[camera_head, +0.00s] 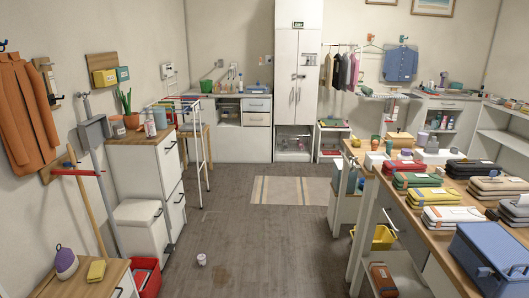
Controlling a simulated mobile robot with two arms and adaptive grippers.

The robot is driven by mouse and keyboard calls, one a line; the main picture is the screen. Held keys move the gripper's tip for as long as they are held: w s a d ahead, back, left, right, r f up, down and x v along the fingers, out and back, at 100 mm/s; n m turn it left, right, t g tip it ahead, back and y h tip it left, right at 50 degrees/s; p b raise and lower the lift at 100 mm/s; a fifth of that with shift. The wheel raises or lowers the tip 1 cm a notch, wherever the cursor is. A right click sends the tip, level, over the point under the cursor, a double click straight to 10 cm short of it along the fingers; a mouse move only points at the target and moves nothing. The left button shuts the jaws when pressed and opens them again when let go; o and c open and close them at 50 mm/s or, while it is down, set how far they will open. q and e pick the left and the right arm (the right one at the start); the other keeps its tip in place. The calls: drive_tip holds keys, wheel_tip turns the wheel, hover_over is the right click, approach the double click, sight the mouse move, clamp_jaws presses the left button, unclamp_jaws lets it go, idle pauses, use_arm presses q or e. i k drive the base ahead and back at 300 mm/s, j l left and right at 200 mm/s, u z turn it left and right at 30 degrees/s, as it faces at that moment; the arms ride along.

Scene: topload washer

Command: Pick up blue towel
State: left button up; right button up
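I cannot pick out a blue towel with certainty. Folded bundles in red (413,180), yellow (432,197), black (470,168) and white lie in rows on the long wooden table (413,226) at the right. None of them is plainly a blue towel. Neither of my grippers is in view.
A blue lidded basket (480,262) stands on the table's near right corner. White cabinets (143,181) and a drying rack (203,150) line the left side. A small cup-like item (201,259) is on the floor. The middle floor and striped rug (296,191) are clear.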

sight(190, 109)
drive_tip(key=i+l, duration=0.15)
drive_tip(key=i, duration=1)
drive_tip(key=i+l+z, duration=0.1)
drive_tip(key=i, duration=1.1)
drive_tip(key=i+u, duration=0.4)
drive_tip(key=i+l+u, duration=0.15)
drive_tip(key=i+u, duration=0.25)
drive_tip(key=i, duration=0.2)
drive_tip(key=i+l+u, duration=0.8)
drive_tip(key=i+j, duration=0.1)
